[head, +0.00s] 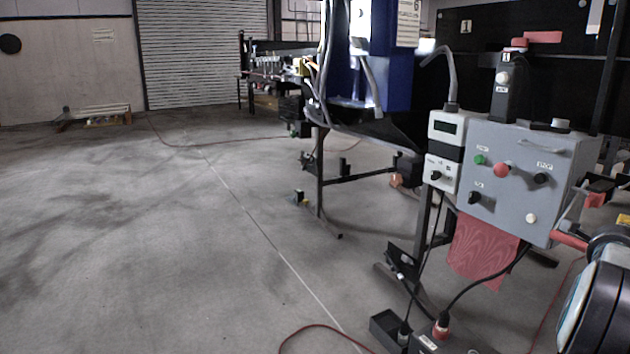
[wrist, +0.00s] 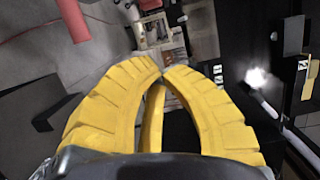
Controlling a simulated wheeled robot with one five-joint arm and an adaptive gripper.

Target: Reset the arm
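My gripper (wrist: 161,72) shows in the wrist view as ribbed yellow fingers that curve inward, with their tips together and nothing visible between them. Behind the fingertips are a pale box-like object (wrist: 153,32) and dark equipment. In the head view my gripper's fingers do not show. A rounded grey and dark part, which looks like a piece of my arm, is at the lower right edge.
A grey control box (head: 510,205) with buttons and a red cloth (head: 483,250) under it stands at the right. A blue machine (head: 390,75) is behind it. Cables and a black box (head: 388,328) lie on the floor. The concrete floor (head: 130,240) at left is clear.

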